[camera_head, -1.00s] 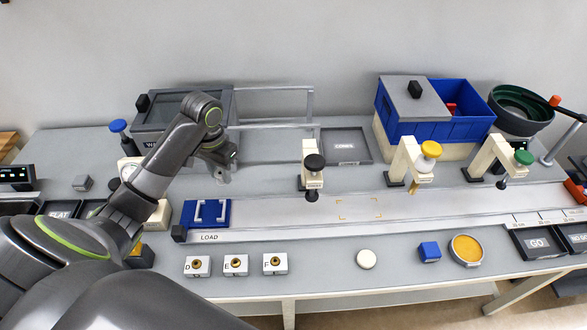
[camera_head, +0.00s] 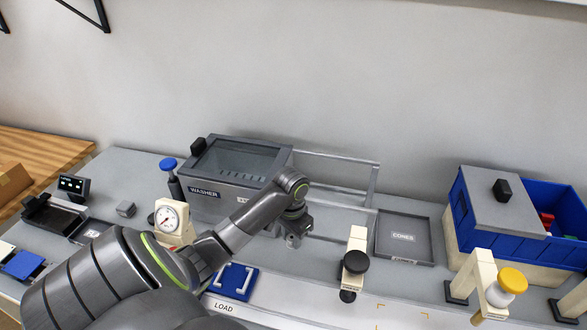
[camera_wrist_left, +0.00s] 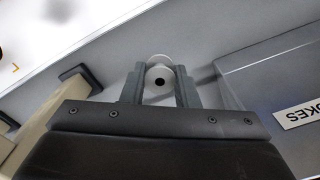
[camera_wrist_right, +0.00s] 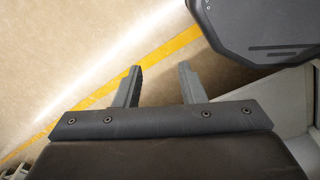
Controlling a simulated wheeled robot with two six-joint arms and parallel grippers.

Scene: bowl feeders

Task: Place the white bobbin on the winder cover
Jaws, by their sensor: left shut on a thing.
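My left gripper (camera_wrist_left: 159,80) is shut on the white bobbin (camera_wrist_left: 160,62), which shows end-on with a dark centre hole between the fingers. In the head view the left gripper (camera_head: 293,238) hangs beside the right front corner of the grey washer (camera_head: 228,180); the bobbin cannot be made out there. No thing marked as the winder shows, so I cannot tell which surface is its cover. My right gripper (camera_wrist_right: 160,85) is open and empty, with floor behind its fingers.
A cream post with a black knob (camera_head: 356,262) stands right of my left gripper. Behind it are a rail frame (camera_head: 345,160) and the cones tray (camera_head: 404,238). A blue plate (camera_head: 232,280) lies in front. A dial gauge (camera_head: 170,220) and a blue-topped post (camera_head: 170,165) stand left.

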